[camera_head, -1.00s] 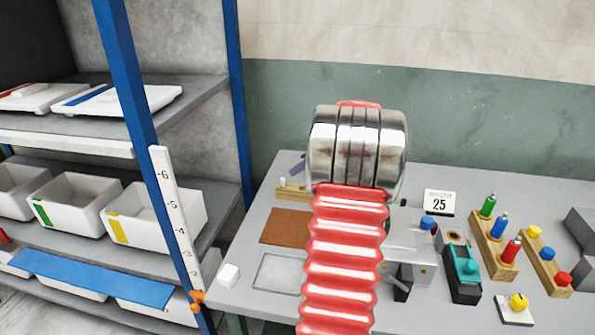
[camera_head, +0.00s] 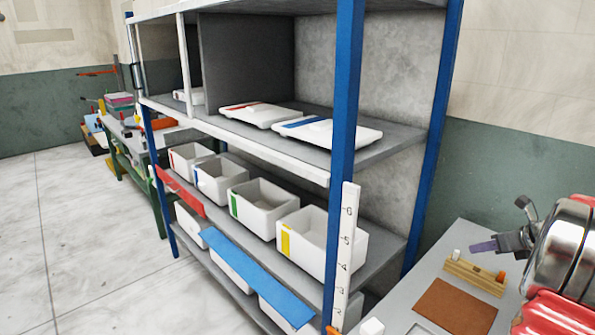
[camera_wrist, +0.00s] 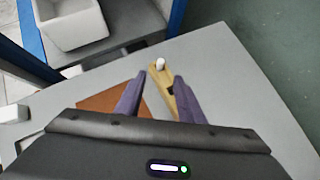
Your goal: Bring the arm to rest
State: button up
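My gripper (camera_head: 490,245) shows at the right of the head view, its purple fingers pointing left above the grey table, near a wooden block. In the wrist view my gripper (camera_wrist: 157,95) has its two purple fingers spread apart with nothing held between them. The wooden block (camera_wrist: 164,78) with a white peg lies on the table beyond and below the gap. My arm's chrome joint and red bellows fill the right edge of the head view. The rest of the arm is out of frame.
The blue-posted shelf rack (camera_head: 345,120) stands left of the table (camera_head: 440,262). It holds white bins (camera_head: 262,205) and lidded trays (camera_head: 330,130). A brown mat (camera_head: 455,305) and a small white block (camera_head: 372,327) lie on the table. Open floor (camera_head: 70,225) is at the left.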

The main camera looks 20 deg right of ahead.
jog(key=s+a+f+n+g+y, duration=0.1)
jog(key=s+a+f+n+g, duration=0.1)
jog(key=a+n, duration=0.55)
jog(key=s+a+f+n+g+y, duration=0.1)
jog(key=s+a+f+n+g, duration=0.1)
jog(key=a+n, duration=0.55)
jog(key=s+a+r+n, duration=0.2)
jog(key=a+n, duration=0.5)
jog(key=a, duration=0.7)
jog(key=s+a+r+n, duration=0.3)
jog(key=a+n, duration=0.5)
jog(key=a, duration=0.6)
jog(key=s+a+r+n, duration=0.3)
jog(key=a+n, duration=0.5)
jog(key=a, duration=0.6)
jog(key=shift+s+r+t, duration=0.15)
jog(key=shift+r+t, duration=0.25)
jog(key=shift+r, duration=0.15)
jog(key=shift+o, duration=0.4)
